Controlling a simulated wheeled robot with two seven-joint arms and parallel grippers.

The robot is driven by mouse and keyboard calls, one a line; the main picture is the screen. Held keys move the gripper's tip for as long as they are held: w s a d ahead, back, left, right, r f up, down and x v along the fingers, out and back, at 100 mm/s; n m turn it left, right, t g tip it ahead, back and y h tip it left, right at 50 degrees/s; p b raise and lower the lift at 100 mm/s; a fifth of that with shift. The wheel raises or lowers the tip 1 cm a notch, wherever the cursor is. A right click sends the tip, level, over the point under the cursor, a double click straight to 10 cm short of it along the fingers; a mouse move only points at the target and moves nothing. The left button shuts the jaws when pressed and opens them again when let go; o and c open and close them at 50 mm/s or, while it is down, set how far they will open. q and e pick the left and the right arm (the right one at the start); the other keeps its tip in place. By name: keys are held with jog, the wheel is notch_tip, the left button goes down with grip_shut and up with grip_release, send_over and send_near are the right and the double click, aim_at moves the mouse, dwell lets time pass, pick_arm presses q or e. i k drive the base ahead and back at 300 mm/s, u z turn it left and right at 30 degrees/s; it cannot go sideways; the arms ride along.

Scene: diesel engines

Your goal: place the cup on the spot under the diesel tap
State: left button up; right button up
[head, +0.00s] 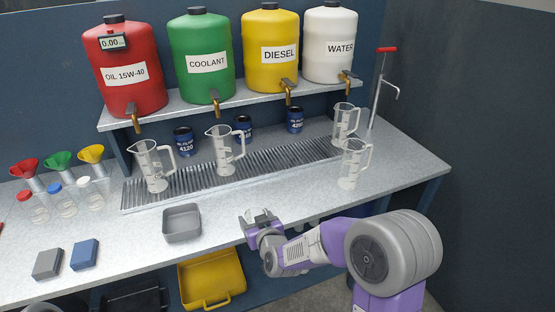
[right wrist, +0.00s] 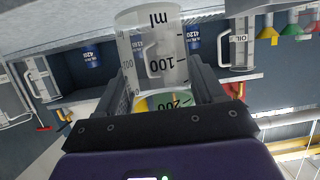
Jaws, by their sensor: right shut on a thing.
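My right gripper (head: 259,214) is near the bench's front edge, in front of the grate. In the right wrist view a clear cup (right wrist: 152,55) with black ml marks sits between the two fingers of my right gripper (right wrist: 165,85), which is shut on it. I cannot make out this held cup in the head view. The brass diesel tap (head: 288,92) hangs below the yellow diesel tank (head: 270,50). The slatted metal grate (head: 280,157) below that tap is bare. My left gripper is not in view.
Clear jugs (head: 152,165) stand along the grate under oil and coolant (head: 225,150), with two more at the right (head: 345,122) (head: 355,165). A blue can (head: 295,120) stands behind the grate. A grey tray (head: 182,223) lies left of my gripper.

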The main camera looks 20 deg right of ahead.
aim_at(287, 155)
jog(key=u, duration=1.8)
jog(key=k, duration=1.3)
jog(key=z, duration=1.4)
jog(key=i, duration=1.7)
